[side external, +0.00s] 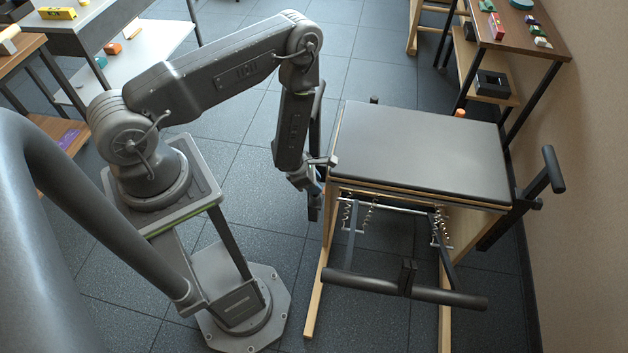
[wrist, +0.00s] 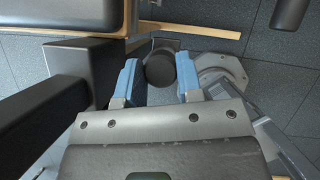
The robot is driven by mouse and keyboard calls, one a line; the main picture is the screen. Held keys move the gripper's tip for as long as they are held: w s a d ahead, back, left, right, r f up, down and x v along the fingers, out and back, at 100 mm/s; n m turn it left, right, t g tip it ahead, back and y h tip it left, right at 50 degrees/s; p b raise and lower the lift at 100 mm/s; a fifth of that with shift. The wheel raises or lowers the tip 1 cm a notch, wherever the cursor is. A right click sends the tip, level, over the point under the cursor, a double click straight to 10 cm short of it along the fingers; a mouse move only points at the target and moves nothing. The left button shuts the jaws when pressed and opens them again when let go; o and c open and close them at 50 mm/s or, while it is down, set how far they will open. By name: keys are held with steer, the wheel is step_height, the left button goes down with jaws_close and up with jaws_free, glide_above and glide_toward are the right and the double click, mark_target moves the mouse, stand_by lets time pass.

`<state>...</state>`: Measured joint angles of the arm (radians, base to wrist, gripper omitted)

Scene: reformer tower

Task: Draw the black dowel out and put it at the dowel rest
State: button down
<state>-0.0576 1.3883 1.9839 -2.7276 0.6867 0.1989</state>
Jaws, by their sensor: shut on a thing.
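The black dowel (wrist: 161,70) shows end-on in the wrist view as a short dark cylinder between two blue finger pads. My gripper (wrist: 159,82) is shut on it, one pad on each side. In the side external view, my gripper (side external: 314,182) is at the left side of the padded chair (side external: 425,150), just below the seat's height. A dark upright piece (side external: 314,208) shows just under the gripper. I cannot tell whether it is the dowel or part of the chair, nor whether the dowel is still seated. I cannot make out the dowel rest.
A dark post (wrist: 80,75) stands close to the left of the fingers in the wrist view. The pedal bar (side external: 400,288) and springs are at the chair's front. A wooden table (side external: 525,40) with small items stands at the back right. Tiled floor lies open between arm and chair.

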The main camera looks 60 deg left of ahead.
steer(key=shift+f, duration=0.3)
steer(key=shift+f, duration=0.6)
steer(key=c, duration=0.7)
jaws_free()
steer(key=shift+r, duration=0.1)
